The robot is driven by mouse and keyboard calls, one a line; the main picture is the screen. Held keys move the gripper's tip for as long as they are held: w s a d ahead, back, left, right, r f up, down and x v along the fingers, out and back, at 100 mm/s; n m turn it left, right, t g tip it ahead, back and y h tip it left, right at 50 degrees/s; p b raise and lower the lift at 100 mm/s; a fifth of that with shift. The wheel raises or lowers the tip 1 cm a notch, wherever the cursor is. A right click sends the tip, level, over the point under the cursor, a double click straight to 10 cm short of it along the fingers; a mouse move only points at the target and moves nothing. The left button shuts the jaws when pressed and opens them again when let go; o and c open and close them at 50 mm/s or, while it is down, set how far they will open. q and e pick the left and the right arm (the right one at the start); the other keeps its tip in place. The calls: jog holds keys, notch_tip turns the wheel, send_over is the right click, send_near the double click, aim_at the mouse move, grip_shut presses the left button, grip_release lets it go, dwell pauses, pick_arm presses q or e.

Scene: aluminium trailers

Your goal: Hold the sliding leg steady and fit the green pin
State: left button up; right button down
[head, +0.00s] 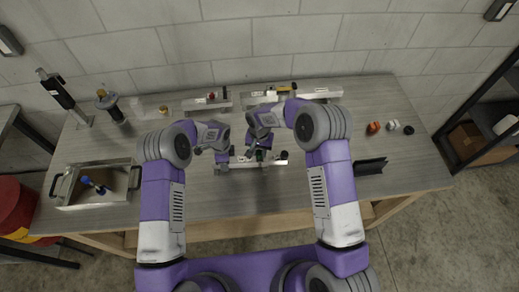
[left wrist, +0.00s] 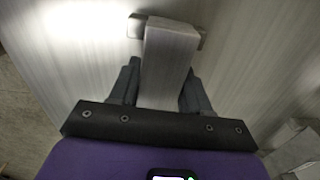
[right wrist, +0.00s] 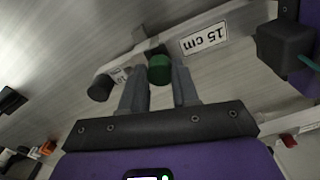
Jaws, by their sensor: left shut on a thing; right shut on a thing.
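The sliding leg (head: 246,163) is a thin aluminium bar lying left to right near the middle of the bench. My left gripper (head: 222,158) is shut on its left part; the left wrist view shows the square aluminium tube (left wrist: 168,65) between both fingers. My right gripper (head: 259,150) is shut on the green pin (right wrist: 159,70), whose round green head shows between its fingertips in the right wrist view. The pin is at the bar, by a dark collar. Whether its shaft is in a hole is hidden.
Other aluminium parts (head: 318,93) lie behind at the back of the bench. A metal tray (head: 70,205) with a blue-handled item stands at left. Small orange and white pieces (head: 374,127) and a black angled part (head: 370,166) lie at right. The front of the bench is clear.

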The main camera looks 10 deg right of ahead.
aim_at(260, 153)
jog(key=shift+f, duration=0.65)
jog(key=c, duration=0.8)
grip_release()
jog(key=shift+r, duration=0.1)
notch_tip(260, 153, up, 12)
jog(key=shift+f, duration=0.1)
pick_arm(q)
jog(key=o, duration=1.4)
